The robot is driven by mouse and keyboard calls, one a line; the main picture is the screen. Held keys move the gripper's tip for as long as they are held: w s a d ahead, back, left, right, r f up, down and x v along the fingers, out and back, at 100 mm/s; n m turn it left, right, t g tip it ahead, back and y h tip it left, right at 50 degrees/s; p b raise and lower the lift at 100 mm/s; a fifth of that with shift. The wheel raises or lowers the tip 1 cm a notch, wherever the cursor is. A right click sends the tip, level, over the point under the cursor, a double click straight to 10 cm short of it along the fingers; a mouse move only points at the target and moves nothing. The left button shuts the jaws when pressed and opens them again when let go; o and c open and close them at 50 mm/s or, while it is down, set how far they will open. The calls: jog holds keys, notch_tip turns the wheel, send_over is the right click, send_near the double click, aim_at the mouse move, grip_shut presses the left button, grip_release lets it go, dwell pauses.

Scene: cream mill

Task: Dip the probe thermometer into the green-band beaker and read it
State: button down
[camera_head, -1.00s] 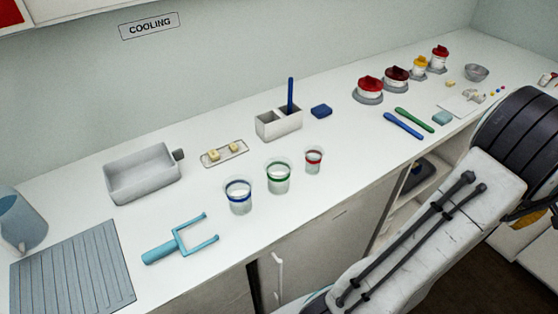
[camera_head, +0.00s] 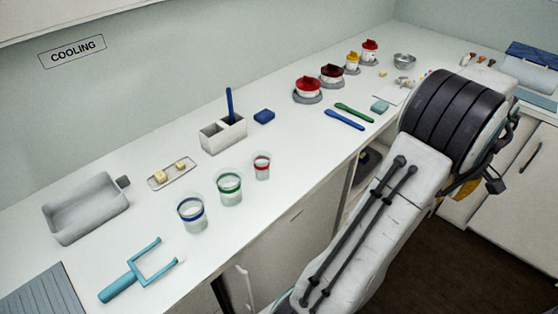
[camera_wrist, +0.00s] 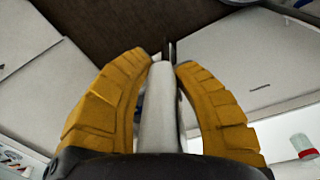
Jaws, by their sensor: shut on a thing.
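The green-band beaker (camera_head: 230,190) stands upright on the white counter, between the blue-band beaker (camera_head: 191,215) and the smaller red-band beaker (camera_head: 262,168). My gripper (camera_wrist: 168,62) has its yellow fingers closed around a slim white object, which looks like the probe thermometer's handle (camera_wrist: 158,115). A dark thin end shows beyond the fingertips. In the head view my gripper is mostly hidden behind my arm at the right, over the floor side and well away from the beakers.
A blue fork-shaped tool (camera_head: 137,272) lies in front of the grey tub (camera_head: 85,208). A white holder (camera_head: 222,134) with a blue stick stands behind the beakers. Red-topped jars (camera_head: 308,90) and blue and green spatulas (camera_head: 345,120) are further right. The counter's front edge is clear.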

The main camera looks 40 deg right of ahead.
jog(key=shift+r, duration=0.1)
dwell(0.8)
jog(key=shift+r+p, duration=4.95)
jog(key=shift+r, duration=0.65)
